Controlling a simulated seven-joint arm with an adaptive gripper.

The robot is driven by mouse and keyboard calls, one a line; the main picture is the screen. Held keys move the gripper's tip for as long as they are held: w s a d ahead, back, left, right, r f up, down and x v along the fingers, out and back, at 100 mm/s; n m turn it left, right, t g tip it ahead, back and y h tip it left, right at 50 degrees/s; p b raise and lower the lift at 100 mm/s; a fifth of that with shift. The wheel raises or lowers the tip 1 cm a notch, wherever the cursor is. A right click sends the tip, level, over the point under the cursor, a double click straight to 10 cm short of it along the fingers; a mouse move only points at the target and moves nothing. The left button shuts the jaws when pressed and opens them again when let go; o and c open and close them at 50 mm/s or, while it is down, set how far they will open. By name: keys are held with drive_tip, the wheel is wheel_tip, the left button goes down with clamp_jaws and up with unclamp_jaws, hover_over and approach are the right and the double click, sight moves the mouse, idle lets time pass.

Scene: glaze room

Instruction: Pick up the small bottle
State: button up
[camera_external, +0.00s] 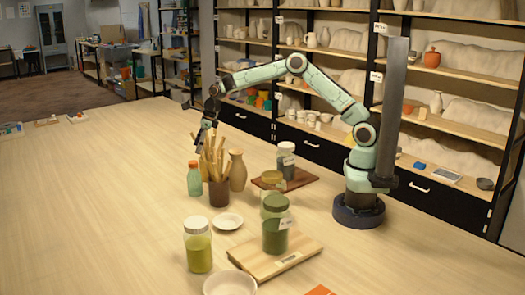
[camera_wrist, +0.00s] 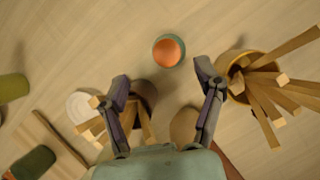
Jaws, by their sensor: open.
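The small bottle (camera_external: 194,180) is green with an orange cap and stands upright on the table, left of the brown pot of sticks. In the wrist view the bottle (camera_wrist: 168,51) is seen from above, ahead of the fingertips and centred roughly between them. My gripper (camera_external: 201,146) hangs above and slightly right of the bottle in the external view, pointing down. In the wrist view my gripper (camera_wrist: 162,78) is open with nothing between its fingers. The bottle is apart from both fingers.
A brown pot (camera_external: 219,193) holds upright sticks close to the bottle, with a tan vase (camera_external: 238,171) beside it. In the wrist view sticks (camera_wrist: 272,95) also rise at the right. A white dish (camera_external: 228,221) and a yellow-green jar (camera_external: 198,248) stand nearer.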

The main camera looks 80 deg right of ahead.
sight(193, 162)
drive_tip(key=shift+d+f, duration=0.35)
drive_tip(key=shift+f, duration=0.15)
drive_tip(key=x, duration=0.6)
clamp_jaws()
